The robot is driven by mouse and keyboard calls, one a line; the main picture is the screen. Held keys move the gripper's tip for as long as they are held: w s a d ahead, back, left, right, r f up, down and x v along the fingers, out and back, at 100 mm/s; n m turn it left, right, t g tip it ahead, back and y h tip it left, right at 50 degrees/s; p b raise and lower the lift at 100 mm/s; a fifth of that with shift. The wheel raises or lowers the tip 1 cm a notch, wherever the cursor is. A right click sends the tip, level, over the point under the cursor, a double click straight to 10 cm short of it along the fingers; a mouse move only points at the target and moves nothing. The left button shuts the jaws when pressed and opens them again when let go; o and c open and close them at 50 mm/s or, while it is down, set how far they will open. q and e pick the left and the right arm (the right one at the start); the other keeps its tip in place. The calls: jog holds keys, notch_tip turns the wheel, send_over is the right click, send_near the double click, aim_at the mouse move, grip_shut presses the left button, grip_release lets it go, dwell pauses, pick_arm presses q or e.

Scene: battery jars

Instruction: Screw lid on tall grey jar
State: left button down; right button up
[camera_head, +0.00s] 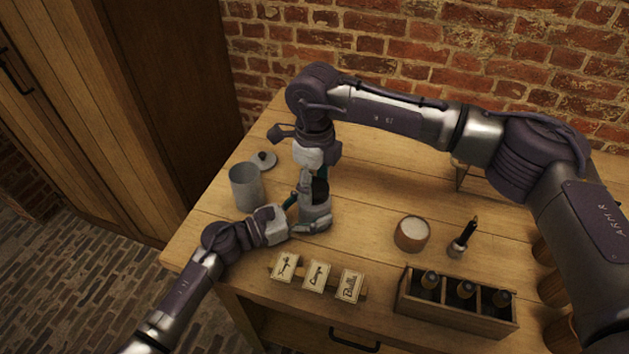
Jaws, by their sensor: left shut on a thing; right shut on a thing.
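A grey jar (316,215) stands on the table between my two grippers, partly hidden by them. My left gripper (304,222) is shut on this jar low on its side. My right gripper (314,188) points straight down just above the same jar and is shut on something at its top. Its fingers hide what they hold, so I cannot tell whether it is a lid or how it sits. A wider, open grey jar (246,188) stands to the left, apart from both grippers. A grey lid with a dark knob (264,160) lies behind it on the table.
Three picture cards (317,277) stand at the front edge. A round bowl with pale contents (411,234) and a small dark-necked bottle (463,240) stand right of middle. A wooden crate (455,312) holds bottles at front right. A brick wall closes the back.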

jog(key=m, duration=1.8)
jog(key=o, duration=1.4)
jog(key=shift+c, duration=0.2)
notch_tip(320, 180, up, 12)
